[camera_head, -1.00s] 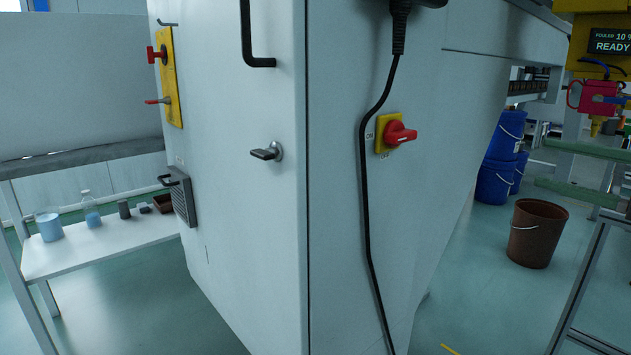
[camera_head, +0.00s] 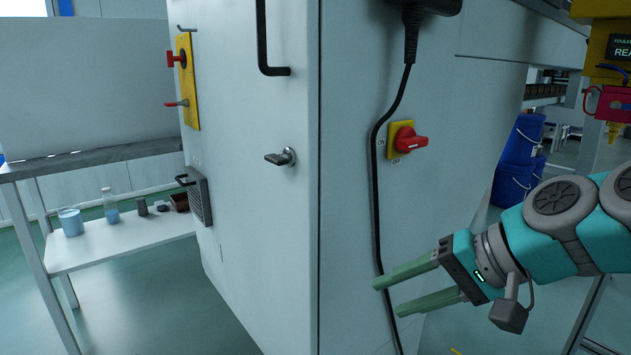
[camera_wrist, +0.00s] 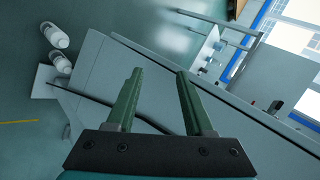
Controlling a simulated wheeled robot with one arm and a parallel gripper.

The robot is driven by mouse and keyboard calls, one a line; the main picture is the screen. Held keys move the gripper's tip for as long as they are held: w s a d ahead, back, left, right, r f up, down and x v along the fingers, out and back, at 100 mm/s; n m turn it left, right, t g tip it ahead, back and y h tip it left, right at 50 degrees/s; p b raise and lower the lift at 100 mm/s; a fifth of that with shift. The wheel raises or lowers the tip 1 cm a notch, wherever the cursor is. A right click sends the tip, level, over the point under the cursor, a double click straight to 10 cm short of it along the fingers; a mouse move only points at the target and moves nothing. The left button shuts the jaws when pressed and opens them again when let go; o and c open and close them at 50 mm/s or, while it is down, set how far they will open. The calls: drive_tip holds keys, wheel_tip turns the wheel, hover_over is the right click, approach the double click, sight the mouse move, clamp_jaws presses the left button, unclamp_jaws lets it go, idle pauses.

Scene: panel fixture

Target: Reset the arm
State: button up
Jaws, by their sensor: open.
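My gripper (camera_head: 387,297) shows at the lower right of the head view, with its two green fingers spread apart and pointing left. It is open, with nothing held between the fingers. In the head view it overlaps the cabinet's right face, below the red rotary switch (camera_head: 409,141) on its yellow plate. A black cable (camera_head: 376,200) hangs down that face and passes close to the fingertips in the picture; I cannot tell whether they touch. In the wrist view my gripper (camera_wrist: 160,75) is open, with the cable (camera_wrist: 95,99) running behind the fingers.
The large grey cabinet (camera_head: 268,220) fills the middle, with a black handle (camera_head: 264,45) and a latch (camera_head: 280,158). A white shelf (camera_head: 120,245) with small containers stands at left. Blue buckets (camera_head: 512,184) stand behind my arm. Floor is clear at lower left.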

drive_tip(key=s+a+f+n+g+h, duration=0.2)
drive_tip(key=s+a+f+g+h, duration=0.1)
drive_tip(key=s+f, duration=0.55)
drive_tip(key=s+d+f+n+g+h+p, duration=0.1)
drive_tip(key=s+d+f+n+g+h, duration=0.1)
drive_tip(key=s+d+f+h, duration=0.3)
drive_tip(key=s+d+f+g, duration=0.1)
drive_tip(key=s+f, duration=0.3)
drive_tip(key=f, duration=0.2)
drive_tip(key=shift+s+d+g+h, duration=0.15)
drive_tip(key=shift+g+h, duration=0.15)
idle(0.5)
